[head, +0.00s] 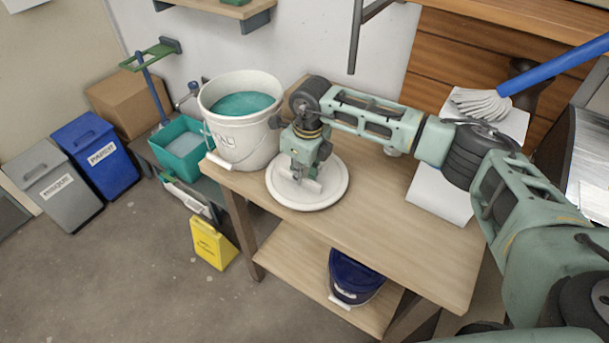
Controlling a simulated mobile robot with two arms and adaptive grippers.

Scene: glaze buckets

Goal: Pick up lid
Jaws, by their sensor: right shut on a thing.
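A round white lid (328,196) lies flat at the front edge of the wooden table, or just above it; I cannot tell which. My right gripper (306,186) points down over the lid's middle and is shut on the lid, with the grip point partly hidden by the gripper. A white bucket (243,135) with teal glaze inside stands open just behind and to the left of the lid. My left gripper is not in view.
The wooden table (420,255) has bare room right of the lid. A blue bucket (353,278) sits on the lower shelf. A teal tub (183,150), two bins (97,155) and a yellow sign (212,243) stand left. A mop (484,103) is at the right.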

